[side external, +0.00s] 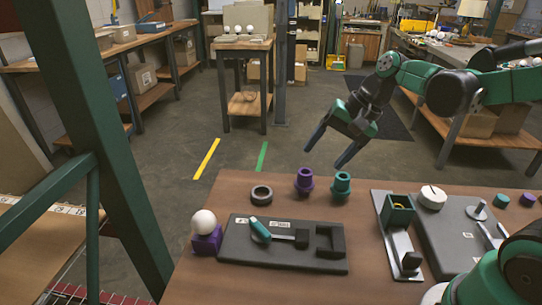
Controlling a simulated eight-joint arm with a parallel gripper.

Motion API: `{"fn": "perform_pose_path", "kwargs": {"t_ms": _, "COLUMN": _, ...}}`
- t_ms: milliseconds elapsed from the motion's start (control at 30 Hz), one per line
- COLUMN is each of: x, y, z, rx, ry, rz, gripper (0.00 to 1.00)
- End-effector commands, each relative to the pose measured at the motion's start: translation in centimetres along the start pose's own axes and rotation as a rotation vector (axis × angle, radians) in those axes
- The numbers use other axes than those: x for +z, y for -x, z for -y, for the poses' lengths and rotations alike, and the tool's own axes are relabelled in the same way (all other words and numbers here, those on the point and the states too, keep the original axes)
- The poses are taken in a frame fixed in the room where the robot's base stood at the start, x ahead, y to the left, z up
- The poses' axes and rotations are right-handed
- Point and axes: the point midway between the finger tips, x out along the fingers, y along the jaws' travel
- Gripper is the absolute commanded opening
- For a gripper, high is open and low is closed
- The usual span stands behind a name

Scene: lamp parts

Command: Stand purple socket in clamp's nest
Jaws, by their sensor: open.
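The purple socket (304,181) stands upright on the brown table near its far edge. The clamp is a dark base plate (285,264) with a teal-handled lever (260,227) and a black square nest (330,241) at its right end. The nest looks empty. My gripper (322,158) is open and empty, pointing down and to the left. In the picture its fingertips show just above the purple socket and a teal socket (342,186), apart from both. Exact height and depth cannot be told.
A dark ring (262,193) lies left of the purple socket. A white ball (204,222) sits on a purple block (207,242) at the left. A plate with a green box (397,209), a white disc (431,197) and small caps (502,201) occupy the right.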

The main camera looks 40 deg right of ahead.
Motion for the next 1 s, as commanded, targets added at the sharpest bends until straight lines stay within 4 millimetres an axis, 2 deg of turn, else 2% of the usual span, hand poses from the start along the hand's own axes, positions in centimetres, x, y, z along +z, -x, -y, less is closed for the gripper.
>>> {"fn": "perform_pose_path", "kwargs": {"t_ms": 33, "x": 1.4, "y": 0.2, "z": -0.2, "rx": 0.026, "ry": 0.146, "rz": -0.055, "gripper": 0.70}}
{"fn": "perform_pose_path", "kwargs": {"t_ms": 200, "x": 3.9, "y": 0.7, "z": -1.1, "rx": 0.108, "ry": 0.599, "rz": -0.232, "gripper": 0.70}}
{"fn": "perform_pose_path", "kwargs": {"t_ms": 300, "x": 4.6, "y": 0.8, "z": -1.5, "rx": 0.142, "ry": 0.785, "rz": -0.301, "gripper": 0.70}}
{"fn": "perform_pose_path", "kwargs": {"t_ms": 400, "x": 4.9, "y": 0.9, "z": -1.7, "rx": 0.163, "ry": 0.897, "rz": -0.344, "gripper": 0.70}}
{"fn": "perform_pose_path", "kwargs": {"t_ms": 800, "x": 4.9, "y": 0.9, "z": -1.8, "rx": 0.173, "ry": 0.942, "rz": -0.361, "gripper": 0.70}}
{"fn": "perform_pose_path", "kwargs": {"t_ms": 867, "x": 4.9, "y": 0.9, "z": -1.8, "rx": 0.173, "ry": 0.941, "rz": -0.361, "gripper": 0.76}}
{"fn": "perform_pose_path", "kwargs": {"t_ms": 1000, "x": 4.9, "y": 0.9, "z": -1.8, "rx": 0.173, "ry": 0.940, "rz": -0.360, "gripper": 0.76}}
